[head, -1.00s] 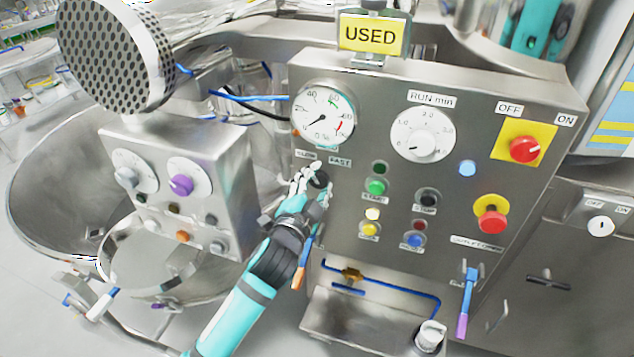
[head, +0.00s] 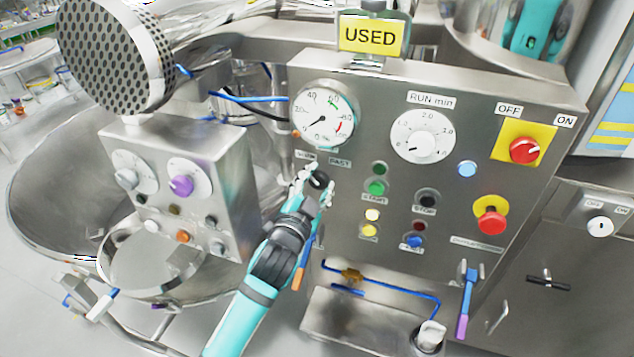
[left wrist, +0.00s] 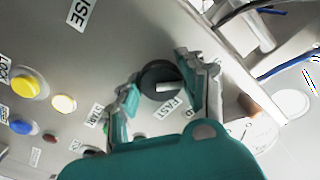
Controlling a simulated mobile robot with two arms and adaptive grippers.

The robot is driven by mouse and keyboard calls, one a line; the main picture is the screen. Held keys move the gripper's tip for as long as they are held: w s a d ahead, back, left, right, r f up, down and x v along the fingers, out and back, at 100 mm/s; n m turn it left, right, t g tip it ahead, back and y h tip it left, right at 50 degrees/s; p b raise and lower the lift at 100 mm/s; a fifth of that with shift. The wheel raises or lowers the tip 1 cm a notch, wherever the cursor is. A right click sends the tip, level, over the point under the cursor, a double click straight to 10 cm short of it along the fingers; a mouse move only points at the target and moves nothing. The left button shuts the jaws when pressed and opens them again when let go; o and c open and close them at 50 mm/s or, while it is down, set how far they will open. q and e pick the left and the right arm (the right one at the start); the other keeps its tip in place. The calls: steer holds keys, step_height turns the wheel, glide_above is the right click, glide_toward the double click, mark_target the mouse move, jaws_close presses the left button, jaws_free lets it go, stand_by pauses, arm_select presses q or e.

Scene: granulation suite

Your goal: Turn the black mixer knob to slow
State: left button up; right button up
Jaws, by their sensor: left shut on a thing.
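The black mixer knob (head: 320,181) sits on the steel panel under the round gauge, below the SLOW (head: 306,156) and FAST (head: 340,163) labels. My left gripper (head: 316,185) reaches it from below and is shut on it. In the left wrist view the black knob (left wrist: 157,80) is between the two fingers of my gripper (left wrist: 160,76). Its pale pointer bar lies nearly level in that view, just above the FAST label (left wrist: 169,108). The SLOW label is not readable there.
A green button (head: 376,187) and a black button (head: 427,200) lie right of the knob. The RUN min dial (head: 422,137), red switch (head: 523,150) and red emergency button (head: 491,221) are farther right. A smaller control box (head: 232,205) stands close left of my arm.

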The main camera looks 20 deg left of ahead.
arm_select(q)
steer(key=o, duration=1.2)
steer(key=s, duration=1.2)
steer(key=shift+a, duration=0.2)
steer(key=shift+f, duration=0.1)
